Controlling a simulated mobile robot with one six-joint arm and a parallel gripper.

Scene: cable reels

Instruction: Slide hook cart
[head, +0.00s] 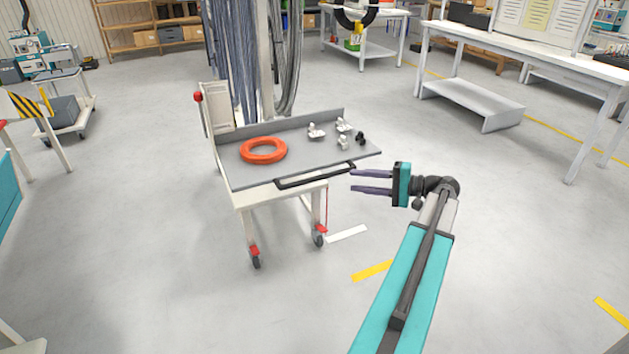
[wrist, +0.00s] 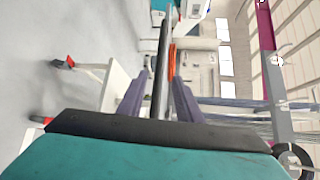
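The hook cart (head: 245,196) stands on wheels near the middle of the head view, with a grey top, a raised rear rim and a black handle bar (head: 315,176) along its near edge. An orange ring (head: 263,150) and several small metal hooks (head: 343,142) lie on the top. My gripper (head: 353,181) reaches in from the right, its two dark fingers apart and level with the right end of the handle. In the wrist view the black bar (wrist: 161,75) shows between the two fingers (wrist: 155,95). I cannot tell whether they touch it.
Hanging grey cables (head: 230,60) and a pale post stand behind the cart. A white workbench (head: 530,50) with a low shelf is at the right. A small trolley (head: 75,118) stands at the left. The floor around the cart's front is clear, with yellow markings (head: 372,271).

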